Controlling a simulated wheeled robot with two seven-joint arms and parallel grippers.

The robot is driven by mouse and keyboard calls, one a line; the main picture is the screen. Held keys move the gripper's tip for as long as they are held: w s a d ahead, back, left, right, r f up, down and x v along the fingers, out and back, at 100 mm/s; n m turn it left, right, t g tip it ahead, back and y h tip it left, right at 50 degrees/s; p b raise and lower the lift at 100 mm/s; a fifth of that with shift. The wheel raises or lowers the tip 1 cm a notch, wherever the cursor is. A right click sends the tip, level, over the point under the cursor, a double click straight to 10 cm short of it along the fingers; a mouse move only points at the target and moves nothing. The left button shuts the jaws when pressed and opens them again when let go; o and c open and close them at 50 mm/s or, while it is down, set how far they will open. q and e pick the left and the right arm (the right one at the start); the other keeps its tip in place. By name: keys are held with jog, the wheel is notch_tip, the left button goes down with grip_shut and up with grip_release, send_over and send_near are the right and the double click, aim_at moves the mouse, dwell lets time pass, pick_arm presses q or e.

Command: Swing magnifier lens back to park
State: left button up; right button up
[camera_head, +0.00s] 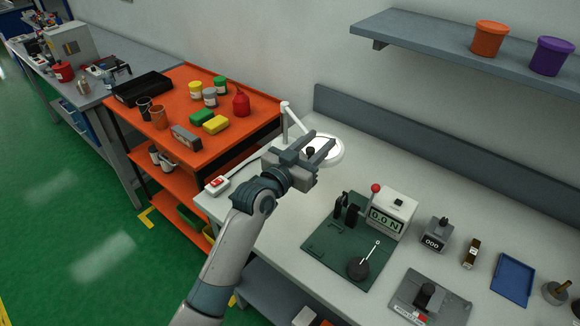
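The magnifier has a round white lens head (338,155) at the back left of the white bench. Its white arm (291,119) rises at the bench's left rear edge. My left gripper (321,139) is over the lens head and covers its left and middle part. Its two fingers are apart, with a small dark knob (310,151) showing between them. I cannot tell whether the fingers touch the knob or the lens head. My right gripper is not in view.
A green plate with a force gauge (389,214) stands to the right of my arm. A red-button switch box (217,184) sits at the bench's left edge. An orange cart (250,135) with bottles adjoins on the left. A shelf (430,40) hangs above.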

pick_arm(q)
jog(key=b+v, duration=0.4)
jog(key=v, duration=1.3)
jog(key=shift+w, duration=0.1)
